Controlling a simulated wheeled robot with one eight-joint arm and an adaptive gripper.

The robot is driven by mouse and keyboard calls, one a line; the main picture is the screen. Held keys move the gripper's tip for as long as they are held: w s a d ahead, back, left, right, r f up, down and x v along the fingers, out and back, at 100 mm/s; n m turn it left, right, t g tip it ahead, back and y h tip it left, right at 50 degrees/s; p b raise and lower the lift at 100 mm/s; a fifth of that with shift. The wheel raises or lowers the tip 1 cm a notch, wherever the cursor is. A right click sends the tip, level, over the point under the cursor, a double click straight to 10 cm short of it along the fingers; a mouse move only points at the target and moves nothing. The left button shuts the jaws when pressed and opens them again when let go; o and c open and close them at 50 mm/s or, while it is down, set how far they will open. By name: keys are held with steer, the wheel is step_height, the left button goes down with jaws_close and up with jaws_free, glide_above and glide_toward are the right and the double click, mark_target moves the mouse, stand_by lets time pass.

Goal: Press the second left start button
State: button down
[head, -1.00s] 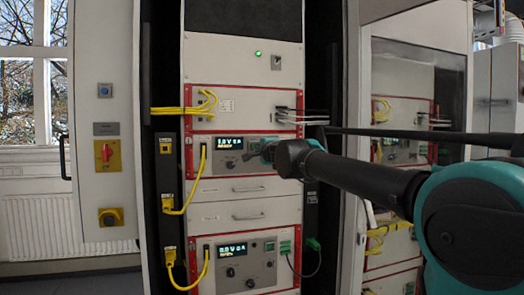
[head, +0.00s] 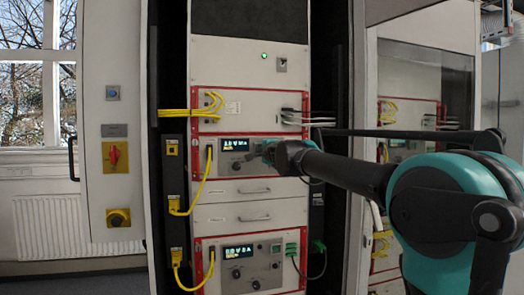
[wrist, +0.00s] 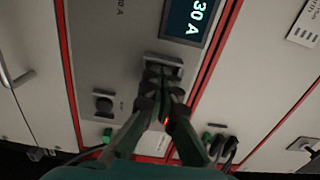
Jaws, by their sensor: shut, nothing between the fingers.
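The rack holds an upper red-framed cycler unit (head: 204,172) and a lower red-framed unit (head: 209,283), each with a lit display. My gripper (head: 258,151) is at the upper unit's front, just right of its display (head: 235,145). In the wrist view the shut, empty fingertips (wrist: 163,76) lie over a dark rectangular control in a grey surround (wrist: 150,58), beside the display (wrist: 188,18). The fingers partly hide that control, and I cannot tell whether they touch it. A small red light (wrist: 166,121) glows beside the fingers.
Green plugs (wrist: 208,138) with dark cables are near the unit's edge. Yellow cables (head: 200,184) hang at the rack's left. A glass-fronted cabinet (head: 425,70) stands right, behind my arm.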

steer(key=shift+w, duration=0.25)
steer(key=shift+s, duration=0.15)
steer(key=v, duration=0.8)
stand_by(0.5)
steer(key=s+d+f+n+g+y, duration=0.1)
steer(key=s+d+f+n+g, duration=0.3)
steer(key=f, duration=1.1)
steer(key=s+a+f+n+g, duration=0.1)
steer(key=s+f+n+g, duration=0.2)
steer(key=s+f+n, duration=0.8)
steer(key=s+d+f+g+h, duration=0.2)
steer(key=s+d+f, duration=0.3)
steer(key=f, duration=0.5)
steer(key=s+d+f+g+h, duration=0.2)
steer(key=s+d+f, duration=0.3)
steer(key=f, duration=0.5)
steer(key=s+d+f+g+h, duration=0.2)
steer(key=s+d+f, duration=0.3)
steer(key=s+f, duration=0.3)
step_height(320, 180, down, 2)
steer(key=shift+s+f, duration=0.15)
steer(key=shift+s, duration=0.25)
